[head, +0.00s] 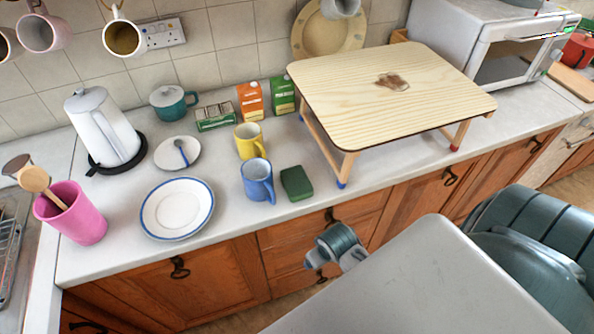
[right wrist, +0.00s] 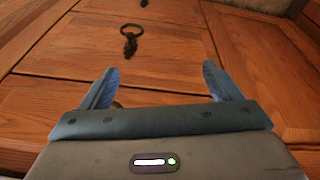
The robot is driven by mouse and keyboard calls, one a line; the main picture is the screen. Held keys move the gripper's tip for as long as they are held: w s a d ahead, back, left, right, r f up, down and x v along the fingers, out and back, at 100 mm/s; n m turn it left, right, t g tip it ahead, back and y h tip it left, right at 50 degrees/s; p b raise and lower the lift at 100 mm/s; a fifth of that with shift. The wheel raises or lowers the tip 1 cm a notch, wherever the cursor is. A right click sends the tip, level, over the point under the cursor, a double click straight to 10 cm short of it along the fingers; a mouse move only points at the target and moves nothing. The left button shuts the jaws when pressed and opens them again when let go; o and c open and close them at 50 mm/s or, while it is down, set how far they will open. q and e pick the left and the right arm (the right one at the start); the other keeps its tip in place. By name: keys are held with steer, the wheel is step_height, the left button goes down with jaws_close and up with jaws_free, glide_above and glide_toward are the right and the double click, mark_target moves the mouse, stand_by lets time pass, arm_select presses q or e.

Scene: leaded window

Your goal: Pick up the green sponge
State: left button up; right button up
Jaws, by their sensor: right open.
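The green sponge (head: 296,183) is a dark green block lying on the counter in the head view, just right of the blue mug and near the front edge. My right gripper (right wrist: 162,78) is open in the right wrist view, with nothing between its two blue fingers. It faces wooden cupboard fronts, and the sponge does not show in that view. In the head view a teal and grey part of my arm (head: 337,246) is in front of the drawers, below and apart from the sponge. My left gripper is not in view.
A blue mug (head: 258,180) stands close left of the sponge. A yellow mug (head: 249,141) and cartons (head: 250,101) are behind. A wooden raised table (head: 440,75) stands to the right, one leg near the sponge. A plate (head: 177,208) lies left. Drawer handles (right wrist: 131,36) protrude below.

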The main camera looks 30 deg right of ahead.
step_height(320, 180, up, 11)
steer(key=w+p, duration=0.2)
steer(key=w, duration=0.1)
steer(key=m+p, duration=0.2)
steer(key=m, duration=0.1)
glide_toward(297, 181)
steer(key=p+x, duration=0.1)
steer(key=x, duration=0.3)
steer(key=shift+f, duration=0.25)
steer(key=shift+w+f+p, duration=0.15)
steer(key=shift+f+p, duration=0.4)
steer(key=shift+p, duration=0.05)
steer(key=p+x, duration=0.1)
steer(key=x, duration=0.2)
steer(key=shift+w+f, duration=0.15)
steer(key=shift+f, duration=0.05)
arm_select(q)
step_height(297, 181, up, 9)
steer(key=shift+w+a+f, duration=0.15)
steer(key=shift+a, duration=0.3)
arm_select(e)
steer(key=shift+w+f, duration=0.1)
steer(key=shift+f, duration=0.25)
steer(key=shift+f, duration=0.15)
steer(key=c, duration=1.1)
